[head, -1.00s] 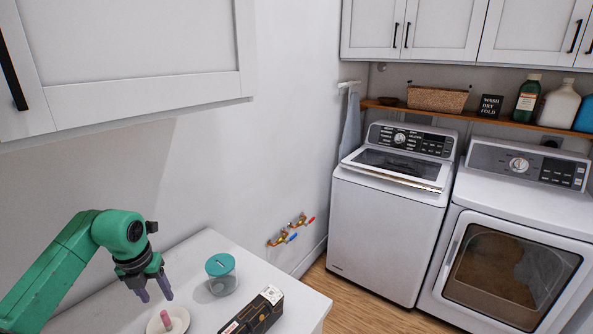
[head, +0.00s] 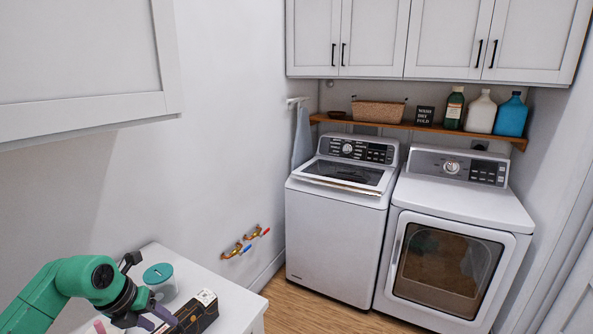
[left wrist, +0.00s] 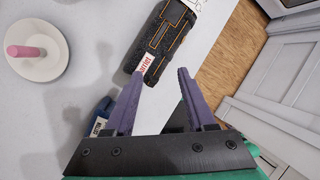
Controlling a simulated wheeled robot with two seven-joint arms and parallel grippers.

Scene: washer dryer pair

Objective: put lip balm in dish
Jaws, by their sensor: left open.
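A round white dish (left wrist: 50,65) lies on the white counter at the upper left of the left wrist view. A pink stick (left wrist: 25,51), seemingly the lip balm, is in it. The stick's top also shows at the bottom edge of the head view (head: 100,326); the dish there is mostly cut off. My left gripper (left wrist: 160,75) is open, with nothing between its purple fingers, and right of the dish. In the head view my left gripper (head: 158,321) is beside the dark box. My right gripper is not in view.
A dark labelled box (head: 195,311) and a teal-lidded jar (head: 160,283) stand on the counter near the gripper. A small blue labelled object (left wrist: 97,118) is partly hidden by a finger. The washer (head: 335,235) and dryer (head: 450,260) stand to the right.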

